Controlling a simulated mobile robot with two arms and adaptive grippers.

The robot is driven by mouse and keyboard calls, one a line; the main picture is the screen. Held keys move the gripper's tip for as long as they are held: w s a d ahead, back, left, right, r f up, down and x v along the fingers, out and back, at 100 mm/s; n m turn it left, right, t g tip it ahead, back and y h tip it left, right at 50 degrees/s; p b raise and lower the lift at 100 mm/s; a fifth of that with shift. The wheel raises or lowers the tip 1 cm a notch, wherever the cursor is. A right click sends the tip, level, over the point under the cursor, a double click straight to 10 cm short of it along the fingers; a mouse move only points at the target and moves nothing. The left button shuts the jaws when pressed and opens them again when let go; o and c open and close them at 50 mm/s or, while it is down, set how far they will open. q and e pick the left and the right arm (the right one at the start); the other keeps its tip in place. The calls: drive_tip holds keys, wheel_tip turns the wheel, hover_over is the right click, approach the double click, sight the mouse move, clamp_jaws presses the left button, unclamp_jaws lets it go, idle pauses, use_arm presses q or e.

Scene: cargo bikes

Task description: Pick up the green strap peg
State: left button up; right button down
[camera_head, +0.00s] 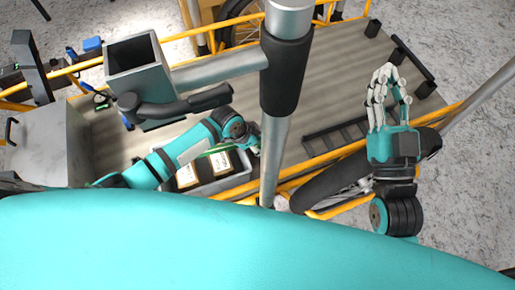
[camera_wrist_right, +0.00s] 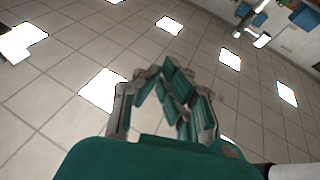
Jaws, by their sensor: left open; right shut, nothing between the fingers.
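A small green piece (camera_head: 101,99) shows near the left end of the cargo bed in the head view; it is too small to tell whether it is the green strap peg. A thin green strip (camera_head: 216,149) also shows beside my left arm, above the grey tray. My left gripper (camera_head: 248,142) is at the end of the teal arm, beside the upright pole; it is small and partly hidden, open and holding nothing visible. My right gripper (camera_head: 383,88) is shut and empty over the right part of the bed. It also shows in the right wrist view (camera_wrist_right: 166,72).
The upright pole (camera_head: 286,75) with a black sleeve crosses the middle. A grey tray (camera_head: 226,182) holds packets below my left arm. A square grey tube (camera_head: 135,60) and black handle stand at the left. Yellow rails edge the bed; its far middle (camera_head: 335,60) is bare.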

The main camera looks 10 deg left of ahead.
use_arm(q)
drive_tip(key=shift+d+f, duration=0.1)
drive_tip(key=shift+f, duration=0.15)
use_arm(e)
drive_tip(key=shift+s+r+t, duration=0.3)
drive_tip(key=shift+r+t, duration=0.1)
drive_tip(key=shift+r, duration=0.2)
use_arm(q)
drive_tip(key=shift+c, duration=0.4)
clamp_jaws()
